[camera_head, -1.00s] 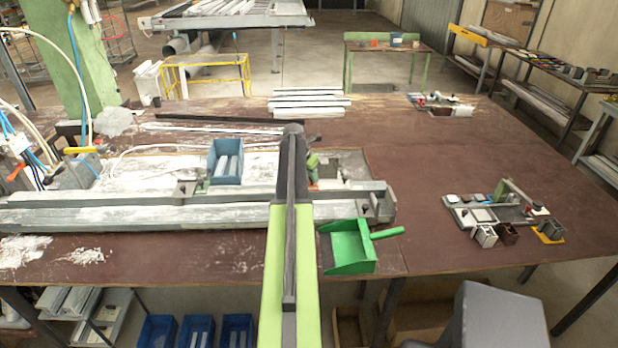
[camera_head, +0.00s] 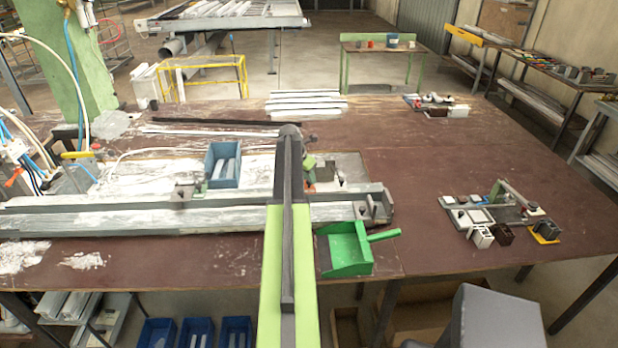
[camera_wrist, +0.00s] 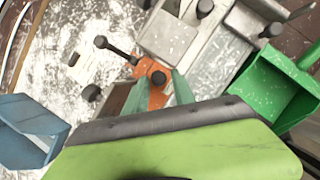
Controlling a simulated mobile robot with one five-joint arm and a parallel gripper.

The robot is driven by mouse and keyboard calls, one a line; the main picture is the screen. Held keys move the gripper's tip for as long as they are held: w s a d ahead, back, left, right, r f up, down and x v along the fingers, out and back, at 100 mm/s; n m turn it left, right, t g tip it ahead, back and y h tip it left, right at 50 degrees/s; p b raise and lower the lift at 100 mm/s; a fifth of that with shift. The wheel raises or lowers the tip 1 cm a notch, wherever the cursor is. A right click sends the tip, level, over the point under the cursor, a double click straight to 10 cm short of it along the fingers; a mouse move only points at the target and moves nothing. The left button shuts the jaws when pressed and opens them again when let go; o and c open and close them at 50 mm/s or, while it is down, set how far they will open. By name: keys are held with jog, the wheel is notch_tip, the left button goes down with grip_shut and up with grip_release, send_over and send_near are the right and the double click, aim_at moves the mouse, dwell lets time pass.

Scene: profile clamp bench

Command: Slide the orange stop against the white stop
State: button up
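The orange stop (camera_wrist: 152,78) shows in the wrist view as a small orange block with a dark round knob on it. The green fingertips of my gripper (camera_wrist: 158,86) stand on its two sides, close to it; contact is not clear. In the head view, a little orange (camera_head: 311,187) shows beside my dark arm, which hides most of that spot. A pale whitish plate (camera_wrist: 168,36) with dark knobs lies just beyond the orange stop in the wrist view. I cannot tell whether the white stop is part of it.
A blue bin (camera_head: 223,165) stands on the bench left of my arm. A green dustpan (camera_head: 345,250) lies at the front edge, right of my arm. A long metal profile rail (camera_head: 150,216) runs along the front.

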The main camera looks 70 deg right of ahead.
jog(key=p+v, duration=1.3)
jog(key=v, duration=0.3)
jog(key=shift+p, duration=0.3)
